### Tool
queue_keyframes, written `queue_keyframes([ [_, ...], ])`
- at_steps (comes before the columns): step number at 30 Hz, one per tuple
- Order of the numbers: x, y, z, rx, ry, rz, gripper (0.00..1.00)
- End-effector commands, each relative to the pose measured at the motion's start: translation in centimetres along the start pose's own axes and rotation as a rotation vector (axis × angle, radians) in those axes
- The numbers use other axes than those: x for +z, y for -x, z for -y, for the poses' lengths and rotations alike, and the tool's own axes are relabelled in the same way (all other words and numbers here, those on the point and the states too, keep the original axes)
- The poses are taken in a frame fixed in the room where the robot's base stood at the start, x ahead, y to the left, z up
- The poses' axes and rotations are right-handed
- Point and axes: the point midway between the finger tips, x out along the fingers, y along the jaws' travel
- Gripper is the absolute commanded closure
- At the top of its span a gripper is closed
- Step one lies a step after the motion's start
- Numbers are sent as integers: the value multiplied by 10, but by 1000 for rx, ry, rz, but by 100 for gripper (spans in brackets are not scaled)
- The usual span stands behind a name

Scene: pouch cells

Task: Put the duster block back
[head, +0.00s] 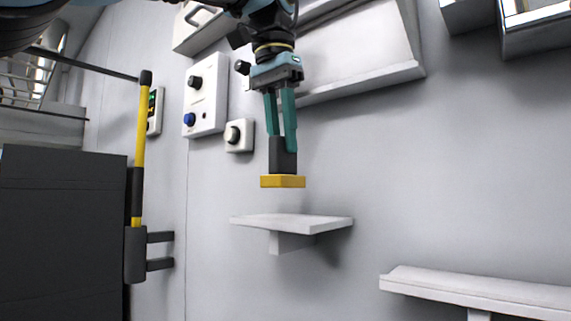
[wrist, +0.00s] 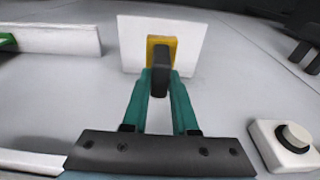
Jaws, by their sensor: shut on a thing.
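The duster block (head: 283,181) has a yellow base and a dark grip on top. My gripper (head: 283,140), with teal fingers, is shut on the dark grip and points down. The block hangs upright just above a small white wall shelf (head: 290,222), apart from it. In the wrist view the duster block (wrist: 161,45) is between the fingertips (wrist: 160,85), with the white shelf (wrist: 190,50) behind it. The shelf top looks empty.
A longer white ledge (head: 480,288) is at the lower right. A knob box (head: 239,135) and a panel (head: 205,95) are on the wall to the left. A yellow-black pole (head: 140,150) stands farther left. A sloped white board (head: 360,45) is above.

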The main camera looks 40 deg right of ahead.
Motion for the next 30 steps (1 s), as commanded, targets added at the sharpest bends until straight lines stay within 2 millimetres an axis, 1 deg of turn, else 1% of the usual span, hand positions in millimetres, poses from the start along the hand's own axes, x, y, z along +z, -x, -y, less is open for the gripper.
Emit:
queue_keyframes([
  [1,1,-6,0,1,0,3,100],
  [5,2,-14,0,1,0,2,100],
  [10,7,-39,0,1,0,3,100],
  [14,0,-46,0,1,0,2,100],
  [20,0,-47,0,1,0,2,100],
  [21,0,-47,0,1,0,2,70],
  [28,0,-47,0,1,0,2,44],
  [30,0,-47,0,1,0,2,44],
])
